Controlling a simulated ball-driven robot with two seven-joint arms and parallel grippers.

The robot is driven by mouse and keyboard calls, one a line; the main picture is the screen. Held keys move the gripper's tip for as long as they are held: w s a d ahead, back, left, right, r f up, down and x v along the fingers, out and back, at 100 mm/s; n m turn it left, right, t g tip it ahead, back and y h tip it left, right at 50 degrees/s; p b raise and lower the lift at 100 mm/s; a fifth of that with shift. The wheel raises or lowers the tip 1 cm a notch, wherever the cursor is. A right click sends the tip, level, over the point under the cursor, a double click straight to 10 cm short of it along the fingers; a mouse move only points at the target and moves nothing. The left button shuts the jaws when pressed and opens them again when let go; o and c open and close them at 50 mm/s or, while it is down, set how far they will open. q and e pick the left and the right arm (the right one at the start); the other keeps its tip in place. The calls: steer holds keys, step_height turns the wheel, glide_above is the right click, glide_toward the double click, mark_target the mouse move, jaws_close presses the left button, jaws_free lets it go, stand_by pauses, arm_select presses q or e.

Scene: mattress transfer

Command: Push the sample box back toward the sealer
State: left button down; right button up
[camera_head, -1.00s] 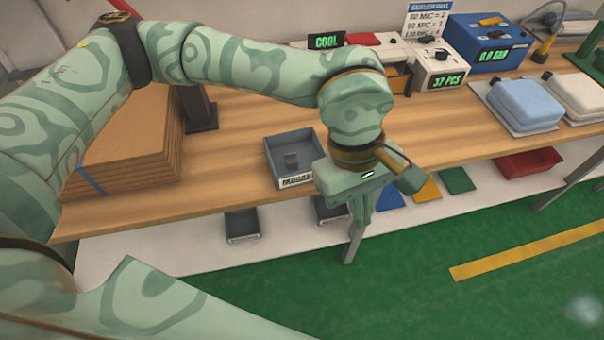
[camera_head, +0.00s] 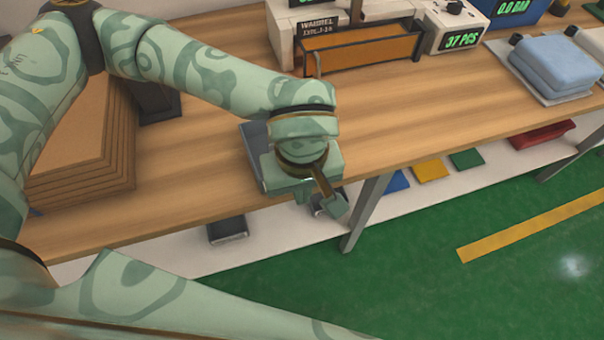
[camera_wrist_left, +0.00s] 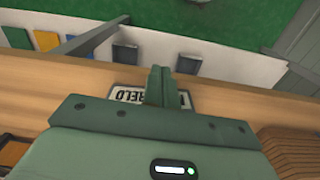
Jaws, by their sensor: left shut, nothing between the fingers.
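The sealer (camera_head: 360,48), with an orange-brown front channel and a dark nameplate, stands farther back on the bench. My right gripper is out of view.
Brown cardboard sheets (camera_head: 90,165) are stacked left of the box. A 37 PCS counter (camera_head: 455,30) and folded blue cloth (camera_head: 553,66) are to the right. Bare bench (camera_head: 400,110) lies between box and sealer. A lower shelf (camera_head: 275,240) runs below.

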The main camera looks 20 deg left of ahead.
arm_select(q)
steer(key=w+a+f, duration=0.1)
steer(key=w+a+f+b, duration=0.1)
steer(key=w+f, duration=0.1)
steer(key=shift+w+f, duration=0.15)
steer(key=shift+f, duration=0.05)
stand_by(0.3)
